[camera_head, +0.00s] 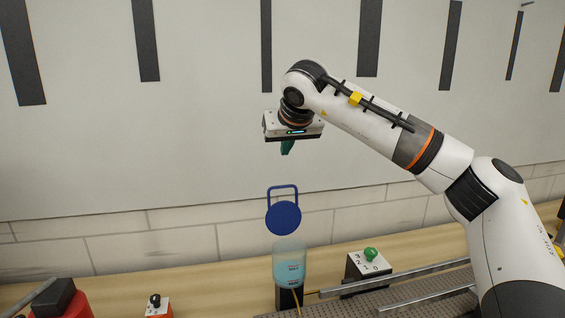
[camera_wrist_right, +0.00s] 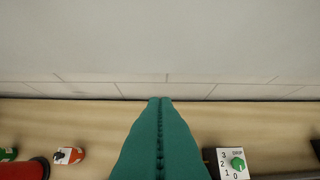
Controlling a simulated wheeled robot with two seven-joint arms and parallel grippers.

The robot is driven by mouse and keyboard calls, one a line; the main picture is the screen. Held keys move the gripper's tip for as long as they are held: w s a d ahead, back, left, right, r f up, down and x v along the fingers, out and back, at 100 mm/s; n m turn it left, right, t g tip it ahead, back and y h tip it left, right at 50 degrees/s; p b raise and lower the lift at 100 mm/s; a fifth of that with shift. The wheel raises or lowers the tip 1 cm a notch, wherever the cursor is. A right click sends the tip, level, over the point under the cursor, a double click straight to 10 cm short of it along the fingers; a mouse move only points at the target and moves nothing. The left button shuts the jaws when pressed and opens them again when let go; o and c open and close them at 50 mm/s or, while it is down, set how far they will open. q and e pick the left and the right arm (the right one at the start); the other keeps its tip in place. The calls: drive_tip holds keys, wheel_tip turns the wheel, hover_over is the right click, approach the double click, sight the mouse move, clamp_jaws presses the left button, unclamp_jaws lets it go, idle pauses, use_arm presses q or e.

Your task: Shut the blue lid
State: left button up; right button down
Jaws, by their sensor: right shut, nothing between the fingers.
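The blue lid (camera_head: 284,217) is a round disc with a square loop handle. It stands raised, upright, above the back of a clear container with light blue contents (camera_head: 289,266). My right gripper (camera_head: 287,148) is above the lid, apart from it, with its green fingers pointing down. In the right wrist view the green fingers (camera_wrist_right: 160,110) are pressed together with nothing between them. The lid and container do not show in the right wrist view. My left gripper is not in view.
A box with a green knob and numbers (camera_head: 368,266) stands right of the container. A small box with a black knob (camera_head: 157,304) and a red object (camera_head: 66,302) are at the left. Metal rails (camera_head: 395,278) run at the right. A wall stands behind the wooden table.

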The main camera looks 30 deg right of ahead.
drive_tip(key=shift+w+d+f+p, duration=0.1)
drive_tip(key=shift+w+f+p, duration=0.4)
drive_tip(key=shift+f, duration=0.85)
drive_tip(key=shift+w+d+f+p, duration=0.1)
drive_tip(key=shift+w+f+p, duration=0.2)
drive_tip(key=shift+f+p, duration=0.75)
drive_tip(key=shift+w+d+f+p, duration=0.1)
drive_tip(key=shift+w+f+p, duration=0.25)
drive_tip(key=shift+f, duration=1.3)
drive_tip(key=shift+a+f, duration=0.1)
drive_tip(key=shift+f, duration=0.1)
